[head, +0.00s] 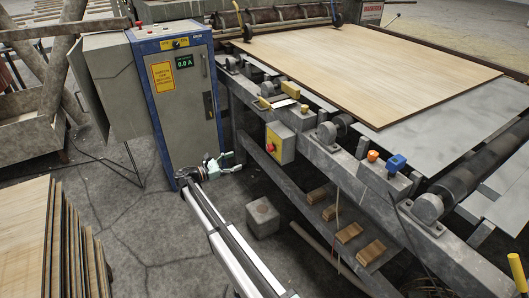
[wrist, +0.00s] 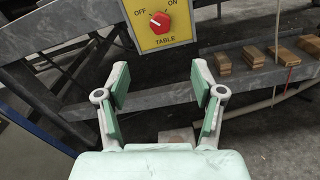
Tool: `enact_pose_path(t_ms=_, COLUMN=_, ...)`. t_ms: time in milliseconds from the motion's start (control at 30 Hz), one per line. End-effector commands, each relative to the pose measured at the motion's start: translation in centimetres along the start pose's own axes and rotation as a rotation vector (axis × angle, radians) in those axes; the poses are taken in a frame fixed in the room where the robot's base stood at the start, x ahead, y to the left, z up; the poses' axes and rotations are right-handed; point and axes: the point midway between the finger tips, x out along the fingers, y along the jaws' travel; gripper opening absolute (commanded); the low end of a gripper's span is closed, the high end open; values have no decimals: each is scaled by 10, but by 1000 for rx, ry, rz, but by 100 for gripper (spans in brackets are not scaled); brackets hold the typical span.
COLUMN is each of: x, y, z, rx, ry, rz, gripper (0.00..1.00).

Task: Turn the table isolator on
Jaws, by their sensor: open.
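The table isolator (wrist: 179,38) is a box with a yellow face, marked OFF at left, ON at right and TABLE below. Its red knob (wrist: 160,22) has a white mark that appears to point left, towards OFF. In the head view the isolator (head: 284,142) is fixed to the side of the grey table frame, its red knob (head: 270,147) facing left. My gripper (wrist: 160,84) is open and empty, its fingers below the isolator in the wrist view and apart from it. In the head view my gripper (head: 228,159) is left of and lower than the isolator.
A blue and grey cabinet (head: 188,110) with a 0.0 A display stands close behind my gripper. The table's steel rail (head: 340,165) runs along the right. Wooden blocks (head: 348,232) lie on a lower ledge. A concrete block (head: 262,218) stands on the floor.

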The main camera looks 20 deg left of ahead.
Motion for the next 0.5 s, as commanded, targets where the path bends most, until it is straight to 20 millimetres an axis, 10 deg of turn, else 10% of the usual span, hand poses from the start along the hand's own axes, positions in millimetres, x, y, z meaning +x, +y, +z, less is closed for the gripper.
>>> enact_pose_path(t_ms=500, x=80, y=0, z=0, rx=0, ry=0, rz=-1, gripper=68)
